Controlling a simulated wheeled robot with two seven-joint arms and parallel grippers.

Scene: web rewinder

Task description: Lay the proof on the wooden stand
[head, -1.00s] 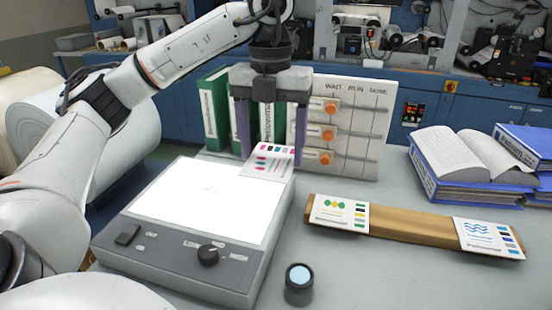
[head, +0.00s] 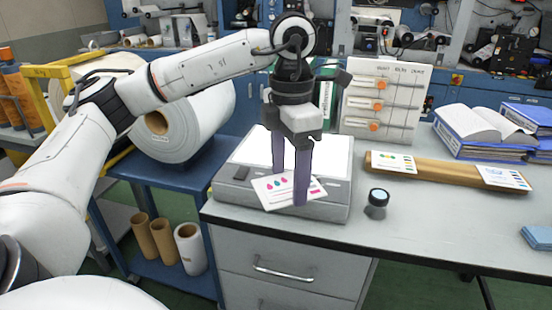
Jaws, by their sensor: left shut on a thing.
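My left gripper (head: 290,180) is shut on the proof (head: 276,195), a white card with coloured drops and a magenta mark. It holds the card tilted in front of the light box (head: 326,208), covering part of its front. The wooden stand (head: 437,174) lies to the right on the grey table. One white card (head: 394,162) with green and yellow shapes is at its left end, and another card (head: 502,177) with blue marks is at its right end. The middle of the stand is bare. My right gripper is not in view.
A small dark jar with a light-blue top (head: 377,198) stands between the light box and the stand. A board with orange sliders (head: 380,98) stands behind. An open book on blue binders (head: 480,125) sits at the back right. The front right tabletop is mostly clear.

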